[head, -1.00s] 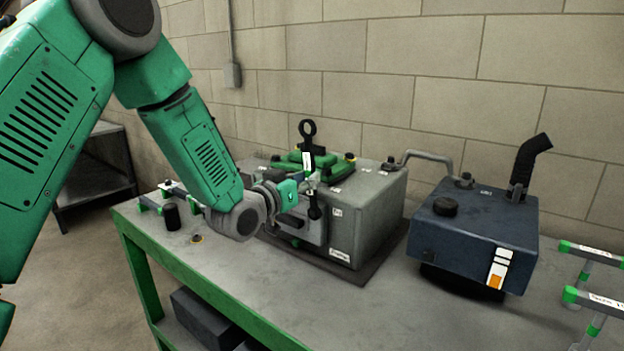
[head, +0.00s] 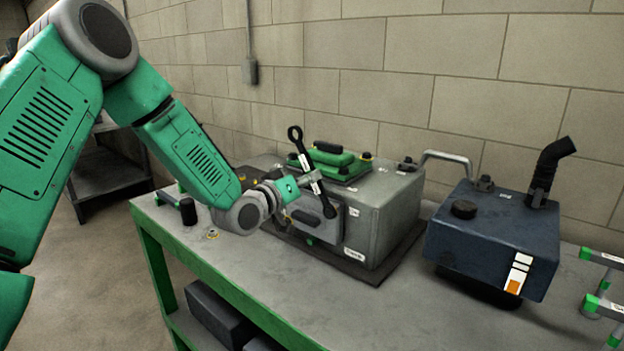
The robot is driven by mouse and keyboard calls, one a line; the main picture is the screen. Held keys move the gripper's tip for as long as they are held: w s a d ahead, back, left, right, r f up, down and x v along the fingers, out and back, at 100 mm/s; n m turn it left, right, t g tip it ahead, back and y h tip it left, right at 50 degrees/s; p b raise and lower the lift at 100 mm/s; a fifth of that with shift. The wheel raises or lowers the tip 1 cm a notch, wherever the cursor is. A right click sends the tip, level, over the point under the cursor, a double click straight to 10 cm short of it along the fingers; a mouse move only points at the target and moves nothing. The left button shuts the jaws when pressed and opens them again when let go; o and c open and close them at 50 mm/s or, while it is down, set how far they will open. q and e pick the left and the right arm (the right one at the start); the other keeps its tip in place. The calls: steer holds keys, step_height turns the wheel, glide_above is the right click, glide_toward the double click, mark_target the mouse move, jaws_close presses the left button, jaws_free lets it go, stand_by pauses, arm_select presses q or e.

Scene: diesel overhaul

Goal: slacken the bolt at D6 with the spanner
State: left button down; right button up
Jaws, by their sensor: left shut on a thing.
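A black spanner (head: 300,152) with a ring at its upper end is held in my left gripper (head: 308,182), which is shut on its middle. The spanner is tilted, its ring end up and to the left, its lower end in front of the grey engine block (head: 385,215). I cannot tell whether the lower end touches anything. A green cover (head: 335,160) with dark bolts lies on top of the block. The D6 label is too small to read, so I cannot tell which bolt it marks. My right gripper is not in view.
A dark blue tank (head: 490,235) with a black elbow pipe (head: 548,165) stands right of the block. Green-and-grey stands (head: 592,303) are at the right edge. A black cylinder (head: 188,211) stands at the left of the bench (head: 300,290). The bench front is mostly clear.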

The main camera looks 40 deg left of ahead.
arm_select(q)
steer(key=f+n, duration=0.1)
steer(key=a+n, duration=0.1)
steer(key=shift+a+f+n+b, duration=0.25)
steer(key=shift+f+n+b, duration=0.1)
steer(key=shift+n+b, duration=0.05)
steer(key=shift+a+f+n, duration=0.2)
steer(key=shift+a+n, duration=0.05)
steer(key=shift+n, duration=0.15)
steer(key=shift+a, duration=0.1)
steer(key=d+r+m, duration=0.1)
steer(key=m, duration=0.1)
steer(key=s+d+r+m+p, duration=0.1)
steer(key=d+m, duration=0.1)
steer(key=s+d+r+m, duration=0.1)
steer(key=m, duration=0.2)
steer(key=shift+d+r, duration=0.1)
steer(key=shift+d, duration=0.25)
